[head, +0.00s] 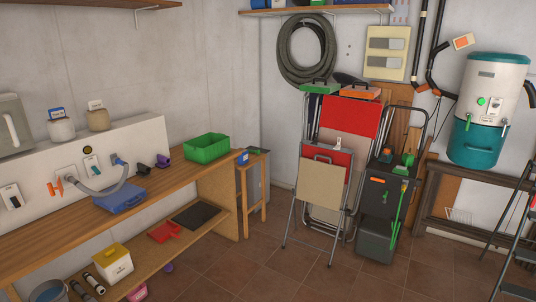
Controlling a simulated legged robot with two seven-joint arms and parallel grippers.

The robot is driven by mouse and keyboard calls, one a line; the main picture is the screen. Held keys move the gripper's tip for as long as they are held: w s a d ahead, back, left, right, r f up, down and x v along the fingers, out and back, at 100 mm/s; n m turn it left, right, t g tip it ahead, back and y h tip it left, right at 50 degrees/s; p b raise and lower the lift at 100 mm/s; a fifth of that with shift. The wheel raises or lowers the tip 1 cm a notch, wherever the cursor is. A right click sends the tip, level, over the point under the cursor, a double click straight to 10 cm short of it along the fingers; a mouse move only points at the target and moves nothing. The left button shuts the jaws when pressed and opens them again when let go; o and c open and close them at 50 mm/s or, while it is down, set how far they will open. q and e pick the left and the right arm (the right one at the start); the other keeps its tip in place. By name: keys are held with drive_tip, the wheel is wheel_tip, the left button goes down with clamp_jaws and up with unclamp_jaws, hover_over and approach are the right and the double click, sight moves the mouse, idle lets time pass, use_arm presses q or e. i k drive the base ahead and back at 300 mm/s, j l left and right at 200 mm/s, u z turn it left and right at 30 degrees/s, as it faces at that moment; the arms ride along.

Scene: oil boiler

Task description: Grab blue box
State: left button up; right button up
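A flat blue case (120,199) lies on the wooden workbench at the left, close to the bench's front edge. A grey hose curves down close to its back edge. A small blue item (242,158) sits on the small wooden stool beyond the bench's far end; it is too small to make out well. I cannot tell from the picture which of these is the blue box. Neither of my grippers shows in the head view.
The wooden workbench (40,238) runs along the left wall, with a green crate (207,147) at its far end. A lower shelf holds a yellow-lidded container (113,263) and a red dustpan (163,232). Folding chairs (322,184) and a dark bin (377,215) stand ahead. Tiled floor (270,275) is clear.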

sight(243, 159)
drive_tip(key=i, duration=2.55)
drive_tip(key=i+l+u, duration=0.2)
drive_tip(key=i+u, duration=0.25)
drive_tip(key=i, duration=0.15)
drive_tip(key=i+l+u, duration=0.4)
drive_tip(key=i, duration=0.2)
drive_tip(key=i+l+u, duration=0.9)
drive_tip(key=l, duration=0.4)
